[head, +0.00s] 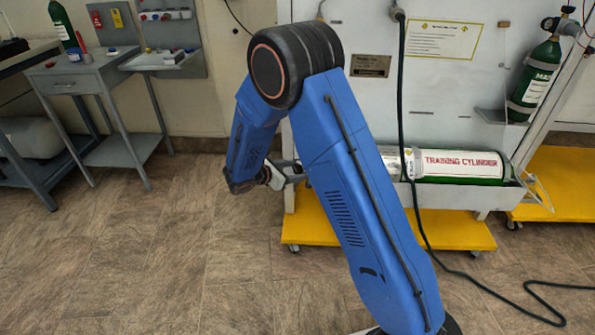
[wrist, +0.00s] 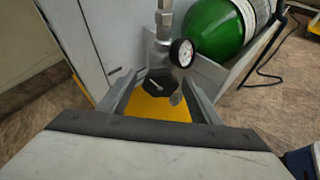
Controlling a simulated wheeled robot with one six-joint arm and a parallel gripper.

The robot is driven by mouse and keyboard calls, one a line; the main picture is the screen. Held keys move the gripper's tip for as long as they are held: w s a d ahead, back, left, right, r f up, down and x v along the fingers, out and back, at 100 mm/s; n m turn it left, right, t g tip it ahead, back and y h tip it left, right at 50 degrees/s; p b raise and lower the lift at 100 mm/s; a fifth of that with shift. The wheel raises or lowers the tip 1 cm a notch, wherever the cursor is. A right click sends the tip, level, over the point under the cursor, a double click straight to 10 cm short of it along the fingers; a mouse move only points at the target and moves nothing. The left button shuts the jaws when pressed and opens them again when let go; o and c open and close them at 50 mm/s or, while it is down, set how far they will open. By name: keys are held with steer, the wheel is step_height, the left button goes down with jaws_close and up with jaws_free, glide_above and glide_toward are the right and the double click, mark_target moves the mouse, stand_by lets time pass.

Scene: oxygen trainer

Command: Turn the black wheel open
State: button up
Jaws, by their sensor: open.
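The black wheel (wrist: 160,83) shows in the wrist view, below a metal valve fitting (wrist: 163,45) with a round gauge (wrist: 182,53) beside it. A pale mark is on the wheel's face. My gripper (wrist: 160,98) is open, with one finger to each side of the wheel; I cannot tell whether either finger touches it. In the head view my gripper (head: 284,176) is partly hidden by my blue arm, and the wheel is hidden there. A green and white cylinder labelled "TRAINING CYLINDER" (head: 462,163) lies to the right; its green end (wrist: 214,30) shows in the wrist view.
The cylinder lies in a grey trolley with a yellow base (head: 455,230). A black hose (head: 424,225) hangs down and runs along the floor at right. A grey side table (head: 88,84) stands at left. The floor (head: 160,240) at front left is clear.

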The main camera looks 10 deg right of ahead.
steer(key=v, duration=1.6)
steer(key=shift+s+a+r, duration=0.2)
steer(key=shift+a, duration=0.1)
